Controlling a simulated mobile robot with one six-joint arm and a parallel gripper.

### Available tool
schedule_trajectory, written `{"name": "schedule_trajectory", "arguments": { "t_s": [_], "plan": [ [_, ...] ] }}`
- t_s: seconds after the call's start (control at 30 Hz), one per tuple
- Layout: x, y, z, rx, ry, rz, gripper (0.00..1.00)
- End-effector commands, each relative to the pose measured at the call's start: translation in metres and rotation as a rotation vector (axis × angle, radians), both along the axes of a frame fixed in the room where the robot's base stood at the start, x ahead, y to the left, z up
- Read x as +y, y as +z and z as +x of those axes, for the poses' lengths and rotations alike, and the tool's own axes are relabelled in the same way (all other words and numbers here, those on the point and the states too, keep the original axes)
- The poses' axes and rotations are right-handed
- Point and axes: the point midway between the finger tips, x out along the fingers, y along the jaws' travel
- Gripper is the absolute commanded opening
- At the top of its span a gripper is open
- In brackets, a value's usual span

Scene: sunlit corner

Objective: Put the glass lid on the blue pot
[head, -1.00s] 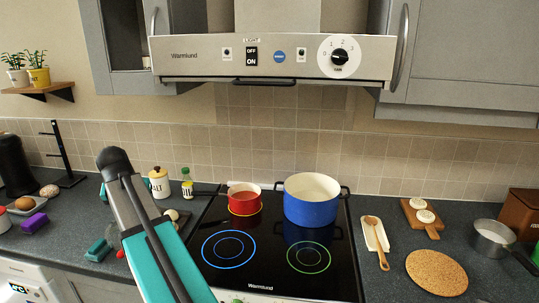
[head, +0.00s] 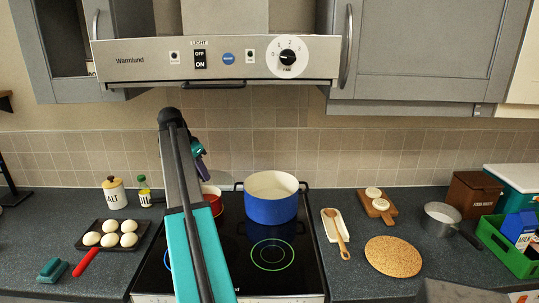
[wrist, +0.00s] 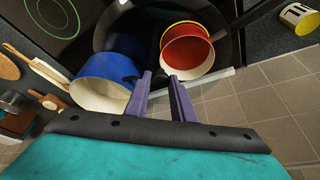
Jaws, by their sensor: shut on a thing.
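The blue pot (head: 271,208), cream inside, stands uncovered at the back right of the black cooktop. It is at the left in the wrist view (wrist: 98,75). My gripper (head: 199,147) is raised behind my arm, left of the blue pot and near the red pot (head: 213,207). Its purple fingers (wrist: 160,75) are close together in the wrist view. The glass lid (wrist: 140,38) appears there as a dark, see-through round shape at the fingertips, with the red pot (wrist: 187,47) showing in the same area. How the fingers grip it is unclear. In the head view I cannot make out the lid.
The range hood (head: 215,60) hangs above the cooktop. An egg tray (head: 135,246) sits left of it. A spoon rest (head: 330,222), a cork mat (head: 393,256), a small board (head: 388,213) and a grey saucepan (head: 440,217) are to the right.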

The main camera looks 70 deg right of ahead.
Motion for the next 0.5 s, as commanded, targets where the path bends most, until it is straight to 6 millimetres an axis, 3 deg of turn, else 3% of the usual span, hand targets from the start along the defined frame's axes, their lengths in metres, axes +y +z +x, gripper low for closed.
{"name": "schedule_trajectory", "arguments": {
  "t_s": [0.03,0.2,0.5],
  "plan": [
    [-0.019,0.004,-0.012,0.000,-0.052,-0.001,0.00],
    [-0.067,0.012,-0.059,0.001,-0.221,-0.001,0.00],
    [-0.138,0.026,-0.147,0.001,-0.508,-0.001,0.00]
  ]
}}
